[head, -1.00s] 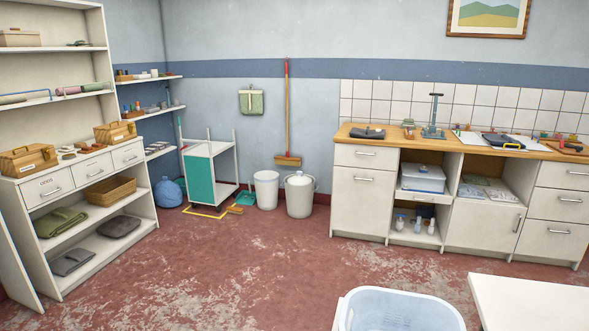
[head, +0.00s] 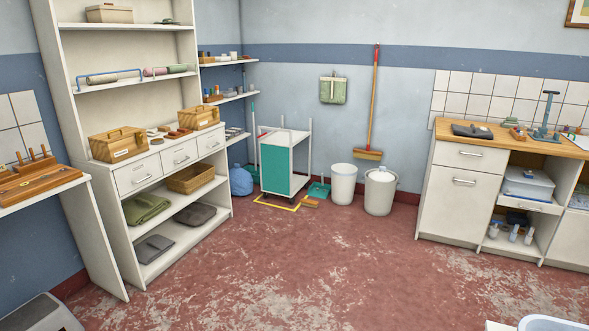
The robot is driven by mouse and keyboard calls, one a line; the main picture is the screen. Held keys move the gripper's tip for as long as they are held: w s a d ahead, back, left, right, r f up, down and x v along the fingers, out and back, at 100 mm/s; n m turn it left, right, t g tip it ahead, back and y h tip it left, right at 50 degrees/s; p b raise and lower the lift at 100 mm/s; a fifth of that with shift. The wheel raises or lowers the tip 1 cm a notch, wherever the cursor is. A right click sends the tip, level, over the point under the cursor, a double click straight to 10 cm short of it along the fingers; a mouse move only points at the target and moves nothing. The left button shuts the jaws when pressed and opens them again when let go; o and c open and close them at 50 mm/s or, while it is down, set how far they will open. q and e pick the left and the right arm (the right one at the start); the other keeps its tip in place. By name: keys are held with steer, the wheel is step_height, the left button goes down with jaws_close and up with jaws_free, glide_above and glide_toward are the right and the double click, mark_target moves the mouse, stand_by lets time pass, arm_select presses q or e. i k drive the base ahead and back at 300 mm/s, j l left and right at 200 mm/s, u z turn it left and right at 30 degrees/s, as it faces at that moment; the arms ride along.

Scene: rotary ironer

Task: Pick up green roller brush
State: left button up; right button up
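On the upper shelf of the tall white shelf unit at the left lie rollers. One is a green roller (head: 178,69), which looks like the green roller brush, end to end with a pink roller (head: 154,72). Left of them lies a beige roller with a blue wire frame (head: 108,76). They are small in the view, so I cannot make out a handle on the green one. Neither of my grippers is in view.
The white shelf unit (head: 130,233) holds wooden boxes, folded cloths and a basket. A green-sided trolley (head: 283,165), white buckets (head: 343,183) and a broom (head: 374,105) stand at the back wall. A counter (head: 470,190) is at the right. The red floor (head: 300,265) between is clear.

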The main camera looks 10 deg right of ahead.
mark_target(509, 120)
steer(key=i+z, duration=0.35)
steer(key=i+j+z, duration=0.15)
steer(key=i+z, duration=0.15)
steer(key=i, duration=0.25)
steer(key=i+j+z, duration=0.2)
steer(key=i+z, duration=0.3)
steer(key=i, duration=0.9)
steer(key=i+z, duration=0.2)
steer(key=i, duration=0.9)
steer(key=i+l+z, duration=0.1)
steer(key=i+z, duration=0.35)
steer(key=i, duration=0.3)
steer(key=i+j+z, duration=0.15)
steer(key=i+z, duration=0.3)
steer(key=i, duration=0.35)
